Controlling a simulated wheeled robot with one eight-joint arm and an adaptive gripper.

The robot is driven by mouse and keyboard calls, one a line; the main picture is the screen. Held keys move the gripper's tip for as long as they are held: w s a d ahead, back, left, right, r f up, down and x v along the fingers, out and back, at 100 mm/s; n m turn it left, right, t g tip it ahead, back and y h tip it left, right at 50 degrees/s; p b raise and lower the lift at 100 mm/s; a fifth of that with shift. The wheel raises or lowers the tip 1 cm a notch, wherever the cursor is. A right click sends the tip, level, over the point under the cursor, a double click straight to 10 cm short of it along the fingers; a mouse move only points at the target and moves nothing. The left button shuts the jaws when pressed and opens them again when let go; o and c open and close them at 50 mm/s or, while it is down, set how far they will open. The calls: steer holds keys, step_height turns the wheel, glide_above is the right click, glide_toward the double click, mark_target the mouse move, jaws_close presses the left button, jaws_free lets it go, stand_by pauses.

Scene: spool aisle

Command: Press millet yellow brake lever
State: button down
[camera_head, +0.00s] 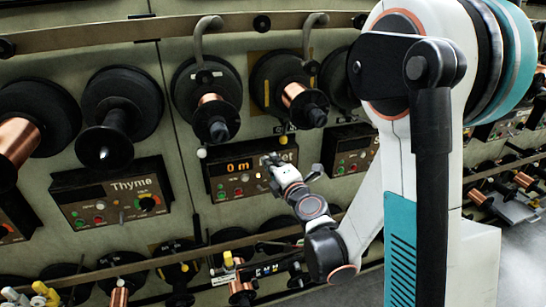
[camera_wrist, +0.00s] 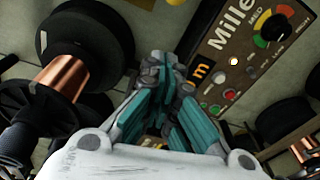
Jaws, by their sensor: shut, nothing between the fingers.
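The Millet panel (camera_head: 228,184) is on the wall in the middle of the head view, with an orange "0 m" display. My gripper hides part of its name. In the wrist view the panel (camera_wrist: 236,47) fills the upper right, tilted, with "Mille" readable, a colored dial and a lit button. My gripper (camera_head: 270,160) is in front of the panel's upper right; its teal fingers (camera_wrist: 160,62) are shut and empty beside the display. A small yellow knob (camera_head: 283,140) shows just above the panel. I cannot tell whether it is the brake lever; no lever is clear in the wrist view.
Black spools with copper wire (camera_head: 210,110) stick out above the panel. The Thyme panel (camera_head: 112,194) is to the left. A white knob (camera_head: 201,153) is at the Millet panel's upper left. More spools and a yellow-tipped part (camera_head: 228,259) are below. A black spool (camera_wrist: 82,45) lies left of my fingers.

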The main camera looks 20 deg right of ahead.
steer(key=w+d+b, duration=0.1)
steer(key=w+d, duration=0.2)
steer(key=w, duration=0.4)
steer(key=shift+w+b, duration=0.3)
steer(key=shift+r, duration=0.15)
steer(key=shift+d, duration=0.1)
